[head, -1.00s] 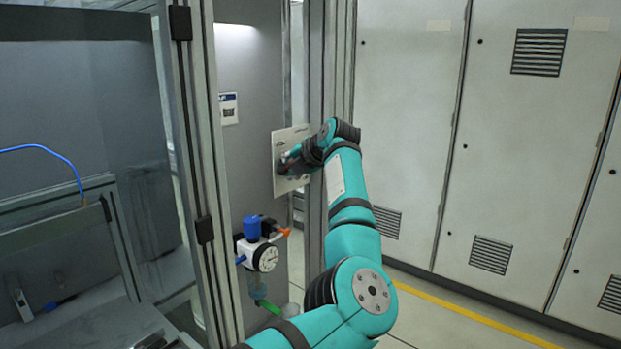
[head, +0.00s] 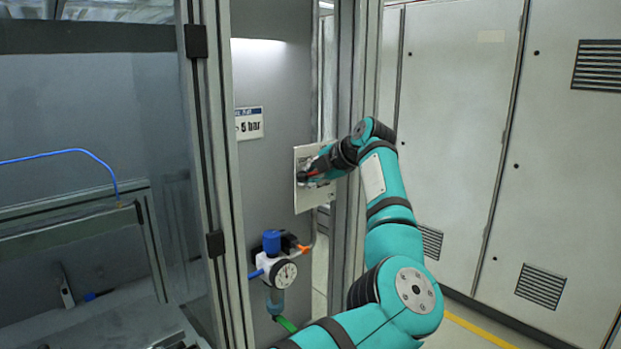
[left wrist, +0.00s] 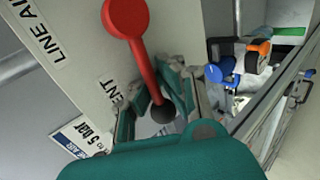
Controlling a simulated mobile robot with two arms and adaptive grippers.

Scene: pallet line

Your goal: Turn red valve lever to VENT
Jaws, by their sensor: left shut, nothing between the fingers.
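The red valve lever (left wrist: 142,58) shows in the left wrist view. Its round red hub is at the top and its arm slopes down to a black knob (left wrist: 163,111). It is mounted on a pale plate (head: 308,203) with lettering, "LINE AI..." and "...ENT", partly cut off or covered. My left gripper (head: 304,177) is at this plate in the head view. My right gripper is out of view.
A regulator with a round gauge (head: 285,273) and blue cap hangs below the plate. A "5 bar" label (head: 249,123) is on the grey panel. An aluminium post (head: 222,170) stands left; grey cabinets (head: 455,110) stand right.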

